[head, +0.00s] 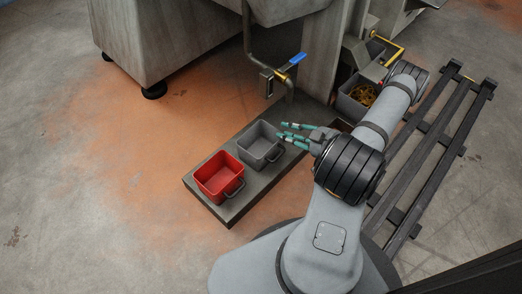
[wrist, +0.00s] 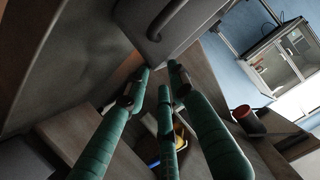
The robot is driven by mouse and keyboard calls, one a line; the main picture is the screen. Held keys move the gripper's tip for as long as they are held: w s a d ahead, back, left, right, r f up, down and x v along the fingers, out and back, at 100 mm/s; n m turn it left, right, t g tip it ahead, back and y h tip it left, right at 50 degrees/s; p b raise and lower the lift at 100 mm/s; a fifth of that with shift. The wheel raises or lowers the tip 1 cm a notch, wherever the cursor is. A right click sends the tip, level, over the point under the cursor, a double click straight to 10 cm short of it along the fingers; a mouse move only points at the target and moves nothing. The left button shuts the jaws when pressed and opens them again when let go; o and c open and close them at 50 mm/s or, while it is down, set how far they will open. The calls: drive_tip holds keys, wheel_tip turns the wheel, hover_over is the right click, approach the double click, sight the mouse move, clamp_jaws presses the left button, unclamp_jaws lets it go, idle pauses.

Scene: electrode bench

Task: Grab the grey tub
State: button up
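The grey tub (head: 260,145) is a small open square bucket with a wire handle. In the head view it stands on a low dark slab, behind and to the right of the red tub (head: 219,177). My gripper (head: 285,131) has teal fingers pointing left, with their tips at or over the tub's right side. The fingers are spread and hold nothing that I can see. I cannot tell whether they touch the tub. In the wrist view the fingers (wrist: 160,72) reach toward a grey surface with a dark curved handle (wrist: 165,20), which appears to be the tub.
A pipe with a blue-handled valve (head: 291,65) comes down behind the slab (head: 232,213). A grey bin (head: 346,105) with yellow contents stands to the right, beside a dark rail frame (head: 440,125). Open floor lies to the left.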

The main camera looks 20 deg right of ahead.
sight(273, 128)
drive_tip(key=shift+x, duration=0.9)
drive_tip(key=b+x, duration=0.4)
drive_tip(key=x, duration=0.1)
drive_tip(key=shift+s+d+f, duration=0.15)
drive_tip(key=shift+s+f, duration=0.05)
drive_tip(key=shift+f, duration=0.2)
drive_tip(key=shift+w, duration=0.25)
drive_tip(key=shift+r, duration=0.15)
drive_tip(key=shift+c, duration=0.4)
clamp_jaws()
